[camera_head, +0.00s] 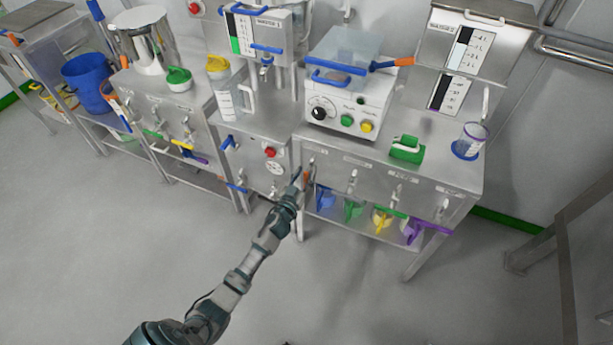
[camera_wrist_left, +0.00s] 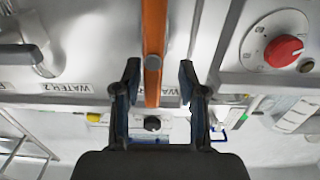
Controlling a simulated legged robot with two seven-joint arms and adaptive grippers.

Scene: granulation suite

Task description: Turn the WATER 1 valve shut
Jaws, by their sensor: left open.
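An orange valve lever (camera_wrist_left: 154,28) runs up and down in the left wrist view, with a grey round knob or pivot on it. A partly hidden label starting with "WATER" (camera_wrist_left: 176,147) shows behind the gripper. My left gripper (camera_wrist_left: 159,80) is open, with one finger on each side of the lever; I see gaps and cannot make out firm contact. In the head view my left gripper (camera_head: 298,184) is at the left end of the front panel of the right steel bench (camera_head: 330,168), by the orange lever (camera_head: 306,175). My right gripper is not in view.
A "WATER 2" label (camera_wrist_left: 65,87) and another tap (camera_wrist_left: 30,45) lie left in the wrist view. A red knob (camera_wrist_left: 283,50) is on the panel to the right. The floor in front is clear.

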